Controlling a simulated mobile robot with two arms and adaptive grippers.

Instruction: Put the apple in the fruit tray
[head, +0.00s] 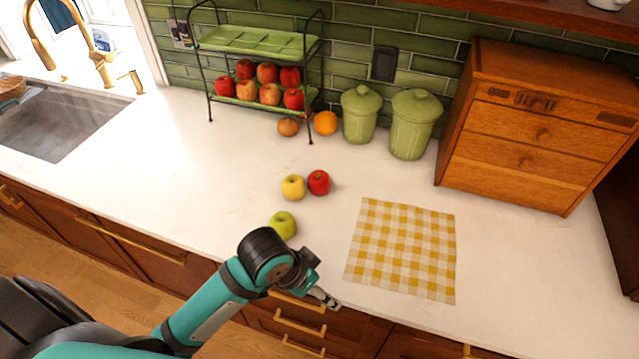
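Three loose apples are on the white counter: a yellow apple (293,187), a red apple (319,182) close to its right, and a green apple (283,225) nearer the front edge. The fruit tray is a black wire stand with two green tiers at the back. Its upper tray (255,40) is empty, and its lower tray (236,101) holds several red apples (270,94). My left gripper (327,298) is at the counter's front edge, right of and in front of the green apple, touching no apple. Its fingers are too small to read. My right gripper is out of view.
Two green canisters (411,125) and a wooden drawer box (537,130) stand at the back right. A yellow checked cloth (404,250) lies flat. A sink (60,122) is at left. The counter's left middle is clear.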

